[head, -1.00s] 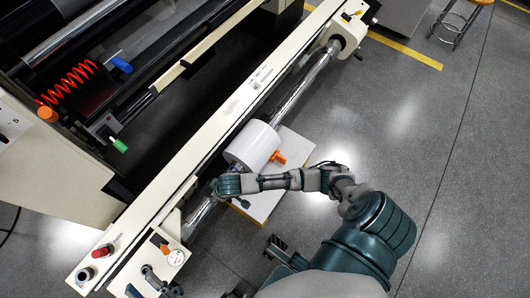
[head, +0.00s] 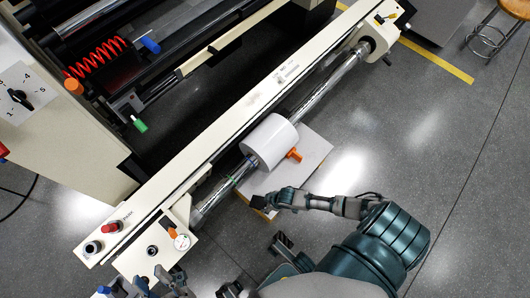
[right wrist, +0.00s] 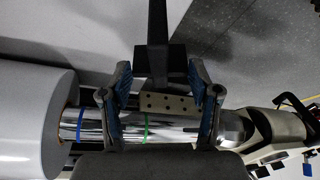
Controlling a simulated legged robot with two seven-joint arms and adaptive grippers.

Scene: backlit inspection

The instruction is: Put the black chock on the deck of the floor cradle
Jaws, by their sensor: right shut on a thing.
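The floor cradle shows as a pale flat deck (head: 312,158) on the floor beneath the shaft and the white roll. My right gripper (head: 267,201) is shut on the black chock (head: 257,203), over the deck's near-left corner in the head view. I cannot tell whether the chock touches the deck. In the right wrist view the black chock (right wrist: 160,58) sits between the two blue-padded fingers (right wrist: 160,85), with a dark stem running up from it. My left gripper (head: 160,283) is at the bottom left, partly cut off; its jaw state is unclear.
The chrome shaft (head: 325,82) with the white roll (head: 271,140) runs above the deck along the cream machine beam (head: 235,110). An orange handle (head: 294,155) sticks out beside the roll. A stool (head: 492,35) stands far right. The grey floor at right is open.

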